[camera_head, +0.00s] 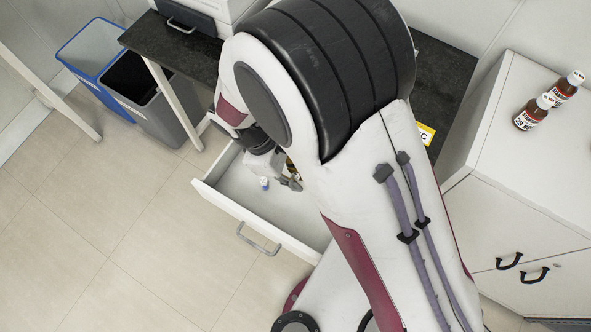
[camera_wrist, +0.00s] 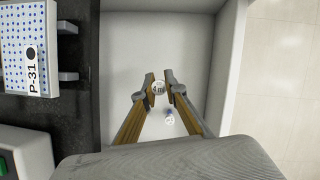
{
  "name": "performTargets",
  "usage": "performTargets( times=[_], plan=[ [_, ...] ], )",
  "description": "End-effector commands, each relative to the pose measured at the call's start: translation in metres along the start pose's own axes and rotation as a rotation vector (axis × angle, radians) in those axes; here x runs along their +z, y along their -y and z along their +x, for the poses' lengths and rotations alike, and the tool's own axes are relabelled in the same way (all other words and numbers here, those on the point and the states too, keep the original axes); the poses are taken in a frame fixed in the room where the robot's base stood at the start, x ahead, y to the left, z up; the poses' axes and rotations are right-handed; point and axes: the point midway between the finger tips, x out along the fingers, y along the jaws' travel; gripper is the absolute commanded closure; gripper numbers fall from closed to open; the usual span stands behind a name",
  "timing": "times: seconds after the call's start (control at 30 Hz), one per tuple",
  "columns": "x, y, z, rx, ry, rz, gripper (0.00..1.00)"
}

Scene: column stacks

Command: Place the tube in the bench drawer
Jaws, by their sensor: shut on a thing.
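The bench drawer (camera_head: 222,198) is pulled open, and its pale floor also shows in the wrist view (camera_wrist: 190,30). My gripper (camera_wrist: 160,82) is over the drawer, its fingers shut on the tube (camera_wrist: 159,88). I see the tube end-on, as a round white end with dark lettering; its length is hidden. In the head view my gripper (camera_head: 291,181) is partly covered by my arm. I cannot tell how high the tube is above the floor.
The dark bench top (camera_head: 450,85) is above the drawer. A patterned box marked P-31 (camera_wrist: 28,45) is left of the drawer in the wrist view. Blue (camera_head: 75,60) and grey (camera_head: 165,125) bins stand at the left. Two brown bottles (camera_head: 530,115) stand on a white cabinet (camera_head: 520,160).

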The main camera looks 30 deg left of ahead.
Motion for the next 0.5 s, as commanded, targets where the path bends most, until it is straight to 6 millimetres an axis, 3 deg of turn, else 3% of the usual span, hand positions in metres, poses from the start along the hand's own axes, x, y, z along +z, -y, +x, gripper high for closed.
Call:
performTargets(
  times=[0.3, 0.5],
  plan=[
    [-0.014, 0.001, 0.035, -0.001, 0.001, -0.001, 0.97],
    [-0.019, 0.0, 0.045, 0.0, 0.0, 0.0, 0.97]
  ],
)
